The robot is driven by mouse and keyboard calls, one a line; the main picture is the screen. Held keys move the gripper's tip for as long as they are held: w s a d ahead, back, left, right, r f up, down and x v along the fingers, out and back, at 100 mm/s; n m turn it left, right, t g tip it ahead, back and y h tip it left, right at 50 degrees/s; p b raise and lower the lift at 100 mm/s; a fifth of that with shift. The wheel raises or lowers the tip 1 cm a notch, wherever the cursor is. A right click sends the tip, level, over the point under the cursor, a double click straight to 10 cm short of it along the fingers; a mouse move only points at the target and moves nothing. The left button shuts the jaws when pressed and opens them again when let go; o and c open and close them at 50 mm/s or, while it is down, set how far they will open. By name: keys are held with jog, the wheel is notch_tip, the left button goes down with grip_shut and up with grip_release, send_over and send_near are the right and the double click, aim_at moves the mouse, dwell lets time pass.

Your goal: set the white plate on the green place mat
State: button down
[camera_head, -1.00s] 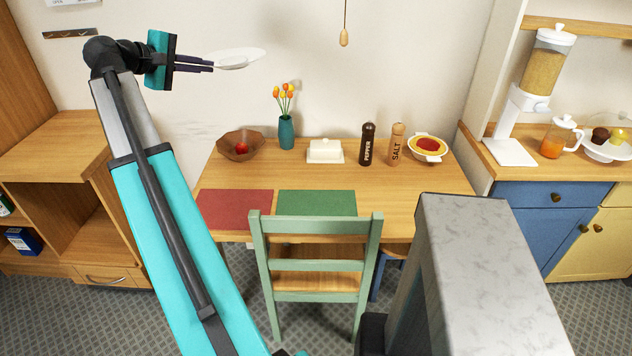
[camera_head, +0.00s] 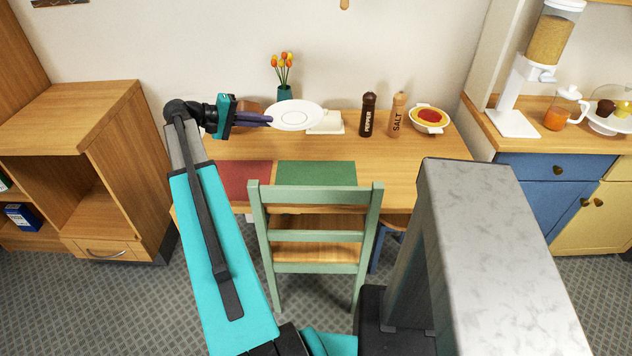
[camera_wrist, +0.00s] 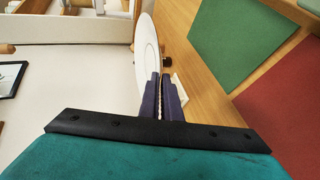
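In the wrist view the plate (camera_wrist: 148,50) appears edge-on between the purple fingers of my gripper (camera_wrist: 163,80). The green place mat (camera_head: 316,173) lies on the table behind the green chair, bare, and it also shows in the wrist view (camera_wrist: 238,38). The plate is beyond the mat in the head view and not over it.
A red mat (camera_head: 246,180) lies left of the green one. A butter dish (camera_head: 327,123), tulip vase (camera_head: 285,92), pepper mill (camera_head: 367,114), salt mill (camera_head: 397,114) and pie dish (camera_head: 429,120) stand at the back. The chair (camera_head: 316,194) is at the table's front.

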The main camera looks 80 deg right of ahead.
jog(key=s+a+f+m+g+y, duration=0.1)
jog(key=s+f+m+y, duration=0.1)
jog(key=s+f, duration=0.4)
notch_tip(320, 180, down, 5)
jog(key=shift+s+a+r+b, duration=0.1)
jog(key=shift+s+a+b, duration=0.25)
jog(key=shift+a, duration=0.05)
jog(key=p, duration=0.1)
send_over(287, 177)
jog(key=a, duration=0.3)
jog(key=shift+s+a+f, duration=0.1)
jog(key=shift+s+f, duration=0.1)
jog(key=shift+f, duration=1.4)
jog(key=shift+s+f, duration=0.15)
jog(key=shift+f, duration=1.4)
jog(key=shift+f+p, duration=0.55)
jog(key=shift+f, duration=1.3)
jog(key=shift+f, duration=0.15)
jog(key=c, duration=2.3)
grip_release()
